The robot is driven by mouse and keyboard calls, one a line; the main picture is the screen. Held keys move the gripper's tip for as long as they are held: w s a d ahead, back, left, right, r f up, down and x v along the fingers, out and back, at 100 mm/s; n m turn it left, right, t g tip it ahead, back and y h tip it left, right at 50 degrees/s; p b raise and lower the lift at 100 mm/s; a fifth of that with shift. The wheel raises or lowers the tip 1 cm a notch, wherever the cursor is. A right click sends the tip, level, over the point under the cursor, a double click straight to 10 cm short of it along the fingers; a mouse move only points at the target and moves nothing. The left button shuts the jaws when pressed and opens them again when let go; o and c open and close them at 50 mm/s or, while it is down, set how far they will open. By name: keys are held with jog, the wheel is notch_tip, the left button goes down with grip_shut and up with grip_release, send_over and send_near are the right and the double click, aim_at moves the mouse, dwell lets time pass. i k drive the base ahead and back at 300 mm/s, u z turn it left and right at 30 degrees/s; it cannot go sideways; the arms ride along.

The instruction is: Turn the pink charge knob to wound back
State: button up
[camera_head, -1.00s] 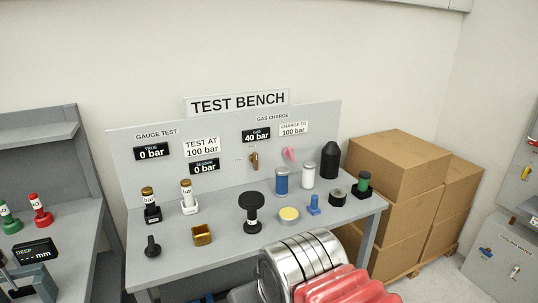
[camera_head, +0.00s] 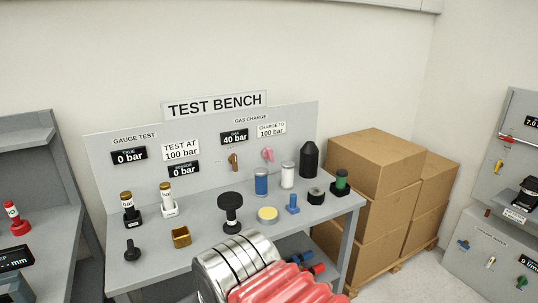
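The pink charge knob (camera_head: 267,155) is mounted on the upright back panel of the test bench, under the "GAS CHARGE" and "CHARGE TO 100 bar" labels. It is small in this view, and I cannot read its exact setting. The black gas display (camera_head: 234,137) to its upper left reads 40 bar. A brown knob (camera_head: 233,161) sits just left of the pink one.
On the bench top (camera_head: 205,217) stand a blue canister (camera_head: 261,182), a white canister (camera_head: 287,175), a black pointed cylinder (camera_head: 309,160) and a black round-topped stand (camera_head: 231,205). Cardboard boxes (camera_head: 376,165) are stacked to the right. Another bench panel (camera_head: 505,165) stands at far right.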

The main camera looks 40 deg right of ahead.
aim_at(267, 153)
jog(key=z, duration=0.05)
jog(key=i, duration=1)
jog(key=u, duration=0.05)
